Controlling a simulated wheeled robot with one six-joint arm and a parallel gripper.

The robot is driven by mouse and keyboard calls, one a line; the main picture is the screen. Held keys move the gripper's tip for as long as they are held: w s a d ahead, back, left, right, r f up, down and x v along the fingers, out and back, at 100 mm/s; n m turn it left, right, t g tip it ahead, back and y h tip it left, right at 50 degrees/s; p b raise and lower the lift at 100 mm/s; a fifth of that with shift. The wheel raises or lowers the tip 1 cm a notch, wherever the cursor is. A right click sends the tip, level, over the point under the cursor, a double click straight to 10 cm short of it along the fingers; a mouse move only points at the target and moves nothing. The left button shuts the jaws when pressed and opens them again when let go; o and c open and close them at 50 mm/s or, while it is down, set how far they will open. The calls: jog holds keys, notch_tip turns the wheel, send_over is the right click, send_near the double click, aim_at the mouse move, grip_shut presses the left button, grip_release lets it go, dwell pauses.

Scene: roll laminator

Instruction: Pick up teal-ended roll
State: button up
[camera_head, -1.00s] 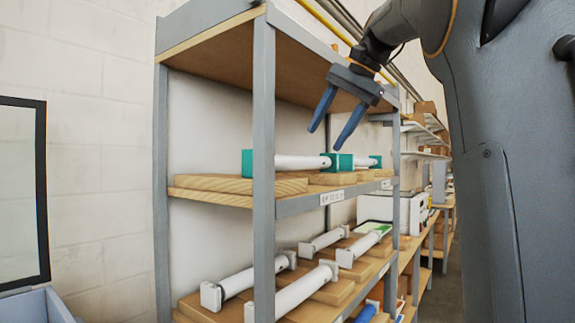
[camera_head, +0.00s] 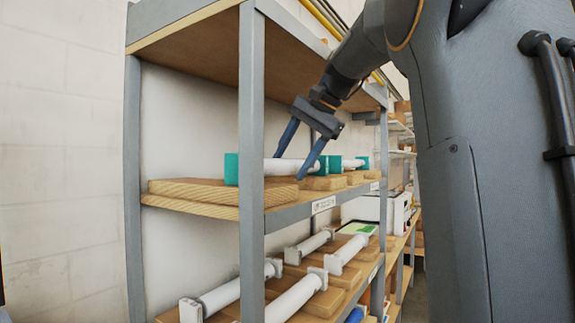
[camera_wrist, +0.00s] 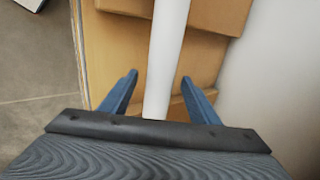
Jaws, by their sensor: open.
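The teal-ended roll (camera_head: 285,166) lies on wooden blocks on the upper shelf (camera_head: 200,203). It is a white tube with a teal block (camera_head: 231,169) at its left end. A teal block also shows near the right, beyond my gripper. In the head view my gripper (camera_head: 290,165) is open, with its blue fingers pointing down at the roll's middle. In the wrist view the white tube (camera_wrist: 165,60) runs between the open fingers of my gripper (camera_wrist: 158,85). Neither finger visibly closes on it. The teal ends are not visible in the wrist view.
A grey upright (camera_head: 252,120) of the shelving stands in front of the roll's left part. A shelf board is overhead. Another teal-ended roll (camera_head: 352,163) lies farther back. Several grey-ended white rolls (camera_head: 225,293) lie on the lower shelf.

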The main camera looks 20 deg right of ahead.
jog(key=shift+w+a+f, duration=0.1)
jog(key=shift+f, duration=0.05)
jog(key=c, duration=1.3)
grip_shut()
